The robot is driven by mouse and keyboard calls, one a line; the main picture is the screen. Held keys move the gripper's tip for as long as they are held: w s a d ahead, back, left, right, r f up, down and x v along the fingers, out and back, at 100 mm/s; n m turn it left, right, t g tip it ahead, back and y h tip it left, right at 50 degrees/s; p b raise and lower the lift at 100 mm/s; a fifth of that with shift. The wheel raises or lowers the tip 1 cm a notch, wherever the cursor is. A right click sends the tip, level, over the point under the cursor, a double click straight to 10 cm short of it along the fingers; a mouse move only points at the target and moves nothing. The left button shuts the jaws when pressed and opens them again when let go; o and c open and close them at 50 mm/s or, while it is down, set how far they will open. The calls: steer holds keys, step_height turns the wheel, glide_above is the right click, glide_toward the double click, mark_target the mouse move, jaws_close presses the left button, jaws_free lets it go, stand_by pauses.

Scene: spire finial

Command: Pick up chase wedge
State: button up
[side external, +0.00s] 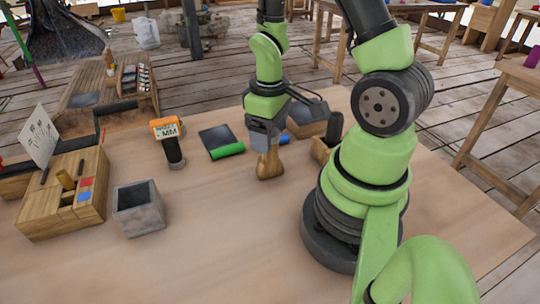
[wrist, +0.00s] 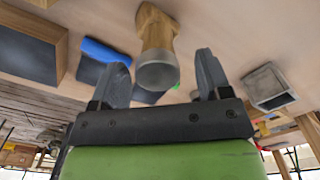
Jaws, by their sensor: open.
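The chase wedge (side external: 270,165) is a wooden tool standing upright on the table, with a broad flared foot. In the wrist view the chase wedge (wrist: 157,35) shows its round grey-capped end towards the camera. My gripper (side external: 265,138) points down over its upper part and hides its top in the side view. In the wrist view my open gripper (wrist: 163,68) has one finger on each side of the capped end. A gap shows on both sides, so neither finger appears to touch it.
The front table is clear.

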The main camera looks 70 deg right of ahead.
mark_target(270, 155)
steer(key=shift+f, duration=2)
steer(key=shift+d, duration=0.1)
steer(key=c, duration=1.1)
steer(key=shift+r, duration=0.1)
